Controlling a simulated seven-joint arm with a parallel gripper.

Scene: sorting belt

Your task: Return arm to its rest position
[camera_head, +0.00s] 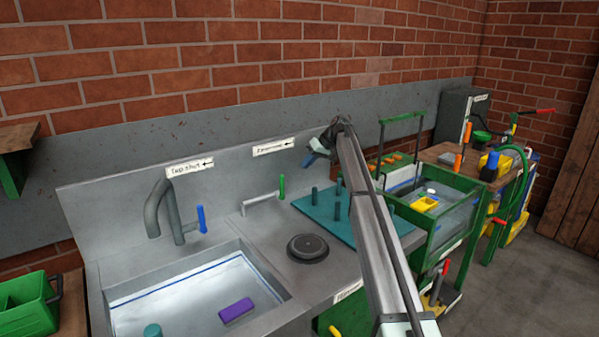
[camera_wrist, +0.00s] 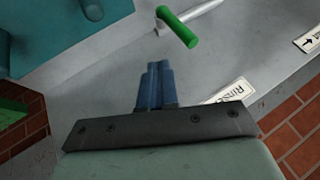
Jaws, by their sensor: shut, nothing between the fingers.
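My arm reaches up from the lower right of the head view toward the back wall. My gripper (camera_head: 309,160) is at its end, above the worktop near the back panel. In the wrist view my gripper (camera_wrist: 153,66) shows two blue fingers pressed together, with nothing between them. The green-handled lever (camera_wrist: 178,27) is beyond the fingertips in that view, apart from them. My arm hides part of the teal plate in the head view.
A sink (camera_head: 150,292) with a purple block (camera_head: 236,311) is at the lower left. A grey tap (camera_head: 160,209) with a blue handle stands behind it. The teal plate (camera_head: 330,222) carries upright pegs. A green-framed tank (camera_head: 449,246) stands to the right.

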